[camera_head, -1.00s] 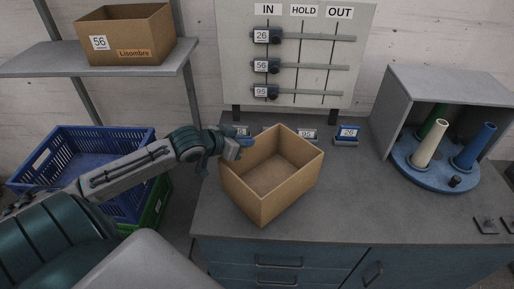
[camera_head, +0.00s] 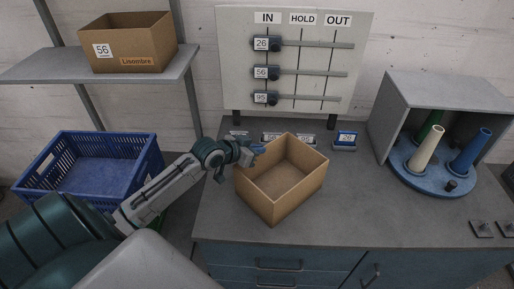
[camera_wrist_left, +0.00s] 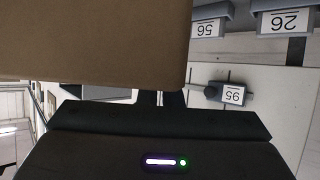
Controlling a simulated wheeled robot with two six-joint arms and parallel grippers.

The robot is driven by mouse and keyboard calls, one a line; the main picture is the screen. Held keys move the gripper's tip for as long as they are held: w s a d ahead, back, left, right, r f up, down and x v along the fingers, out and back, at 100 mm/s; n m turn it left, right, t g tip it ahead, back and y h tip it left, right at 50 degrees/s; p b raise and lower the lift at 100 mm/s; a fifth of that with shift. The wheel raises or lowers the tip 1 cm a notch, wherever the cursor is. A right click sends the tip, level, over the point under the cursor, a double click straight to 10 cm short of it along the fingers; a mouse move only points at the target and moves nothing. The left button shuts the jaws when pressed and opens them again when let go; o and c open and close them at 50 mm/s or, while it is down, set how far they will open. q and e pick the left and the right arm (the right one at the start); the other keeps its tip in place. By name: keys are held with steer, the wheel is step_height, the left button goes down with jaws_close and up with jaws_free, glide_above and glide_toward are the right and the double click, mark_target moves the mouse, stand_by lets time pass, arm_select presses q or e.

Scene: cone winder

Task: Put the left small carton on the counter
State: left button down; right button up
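The small open brown carton (camera_head: 272,198) is empty and upright over the middle of the counter (camera_head: 370,205). I cannot tell whether its base touches the counter. My left gripper (camera_head: 256,150) is at the carton's back-left rim and appears shut on its wall. In the left wrist view the carton's plain wall (camera_wrist_left: 90,40) fills the upper left, and the dark fingers (camera_wrist_left: 161,98) meet its edge, their tips hidden. My right gripper is not in view.
A row of labelled blocks (camera_head: 345,141) stands behind the carton below the IN/HOLD/OUT board (camera_head: 340,85). A grey housing with colored cones (camera_head: 421,150) is at right. A blue crate (camera_head: 95,170) and a shelf carton (camera_head: 125,45) are at left.

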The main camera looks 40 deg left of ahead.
arm_select(q)
steer(key=c, duration=2)
jaws_free()
steer(key=shift+f, duration=0.15)
steer(key=shift+c, duration=0.2)
steer(key=o, duration=0.4)
steer(key=shift+o, duration=0.2)
steer(key=shift+r, duration=0.2)
